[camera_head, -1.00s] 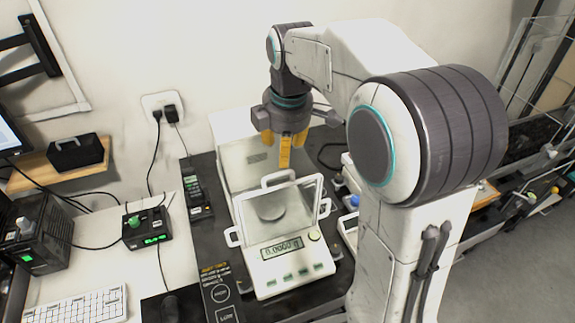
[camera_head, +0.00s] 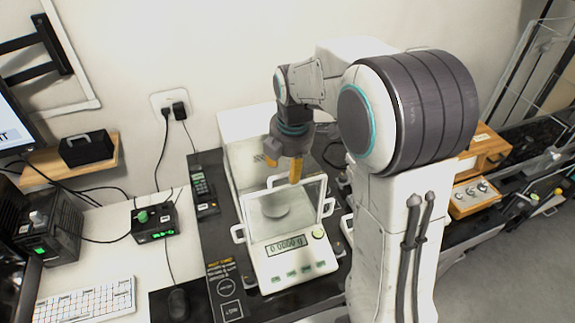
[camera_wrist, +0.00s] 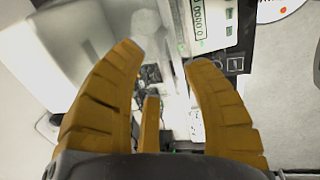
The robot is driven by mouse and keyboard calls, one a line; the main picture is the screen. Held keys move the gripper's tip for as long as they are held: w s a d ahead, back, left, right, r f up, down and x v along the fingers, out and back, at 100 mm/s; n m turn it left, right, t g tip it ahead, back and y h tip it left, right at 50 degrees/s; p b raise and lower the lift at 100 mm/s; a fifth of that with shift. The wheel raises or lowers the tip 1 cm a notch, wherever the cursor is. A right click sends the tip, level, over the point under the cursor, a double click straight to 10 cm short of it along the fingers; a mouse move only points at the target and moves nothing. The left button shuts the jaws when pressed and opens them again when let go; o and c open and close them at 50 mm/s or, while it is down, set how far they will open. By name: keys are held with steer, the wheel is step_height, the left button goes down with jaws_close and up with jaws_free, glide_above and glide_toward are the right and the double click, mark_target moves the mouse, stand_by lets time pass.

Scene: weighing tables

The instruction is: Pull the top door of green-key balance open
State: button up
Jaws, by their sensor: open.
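The green-key balance (camera_head: 299,257) is white, with a lit display and several green keys on its front. It stands on the dark table below my gripper. The glass chamber holds a round pan (camera_head: 275,211). My gripper (camera_head: 284,172) is open and empty, yellow fingers pointing down just above and behind the top handle; I cannot tell whether they touch it. The wrist view shows the spread fingers (camera_wrist: 162,58) with the balance's display and keys beyond them.
A dark handset (camera_head: 204,190) lies left of the balance. The wall is close behind. Wooden boxes (camera_head: 474,197) stand to the right.

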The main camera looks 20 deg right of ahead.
steer(key=shift+w+f, duration=0.2)
steer(key=shift+f, duration=0.9)
jaws_close()
